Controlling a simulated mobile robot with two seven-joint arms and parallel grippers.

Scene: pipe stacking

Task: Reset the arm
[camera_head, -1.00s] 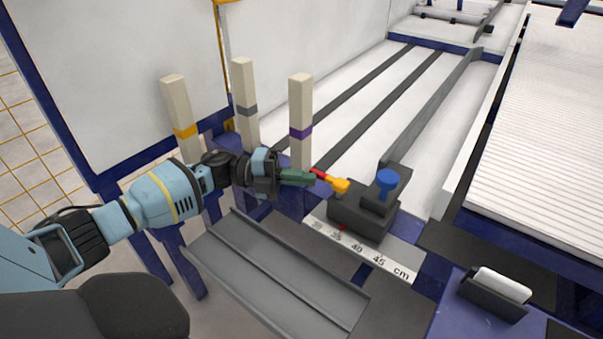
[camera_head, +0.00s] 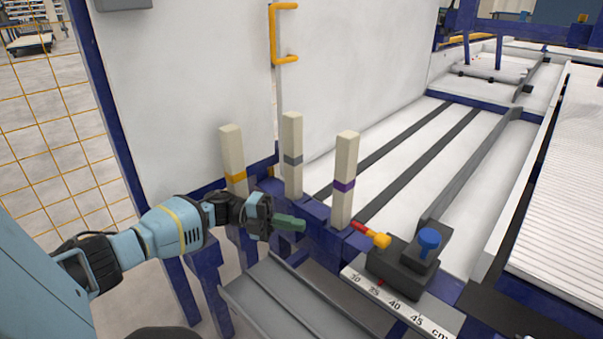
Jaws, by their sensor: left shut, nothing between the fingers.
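My left arm comes in from the left. Its gripper (camera_head: 290,223) is shut and empty, with green fingertips pointing right. It is in front of the gap between the grey-banded post (camera_head: 292,150) and the purple-banded post (camera_head: 345,175). My right gripper is not in view.
A blue knob (camera_head: 429,240) stands on the same block. A ruler strip (camera_head: 395,303) and a grey channel (camera_head: 275,295) lie in front. An orange-banded post (camera_head: 233,158) stands at left, before a white panel (camera_head: 190,70). The white striped bed (camera_head: 400,165) beyond is clear.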

